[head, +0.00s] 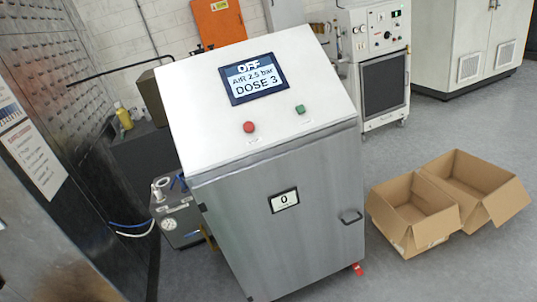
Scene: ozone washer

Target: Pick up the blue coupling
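My gripper is not in view. I cannot clearly make out a blue coupling. A small blue piece (179,181) shows at the left edge of the steel cabinet, partly hidden by it; I cannot tell if it is the coupling. A thin blue hose (128,225) runs on the left beside a grey unit (178,217) with a round gauge (168,224).
The steel cabinet (290,220) with a sloped white panel fills the middle; its screen (253,79) reads OFF, AIR 2.5 bar, DOSE 3. Open cardboard boxes (440,240) lie right. A dark wall (40,80) stands left. Grey floor is free at front right.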

